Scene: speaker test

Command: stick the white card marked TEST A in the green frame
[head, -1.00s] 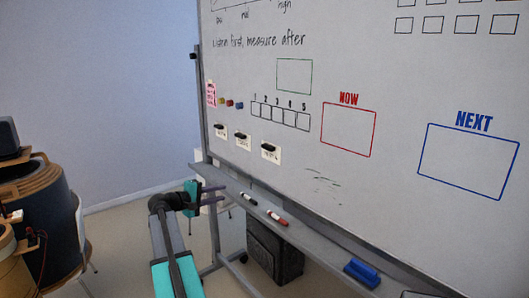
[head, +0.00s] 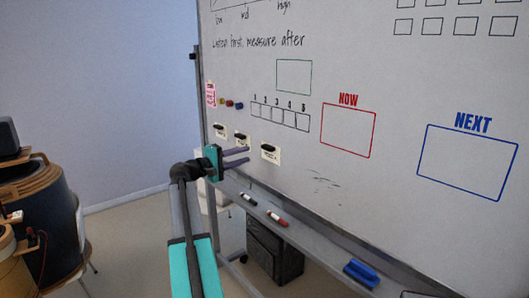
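The green frame (head: 294,77) is a thin empty outline drawn on the whiteboard. Three small white cards with black holders on them hang lower left of it: a left card (head: 220,132), a middle card (head: 240,143) and a right card (head: 271,155). Their print is too small to read surely, so I cannot tell which is TEST A. My gripper (head: 247,155) is open and empty, its two fingers pointing right toward the right card. The fingers show just left of that card and below the middle card, partly covering its lower edge. I cannot tell their distance from the board.
A red NOW frame (head: 348,131) and a blue NEXT frame (head: 467,163) are empty. Coloured magnets (head: 230,104) and a pink sheet (head: 210,95) are at the board's left edge. The tray (head: 325,232) below holds markers and a blue eraser (head: 361,273).

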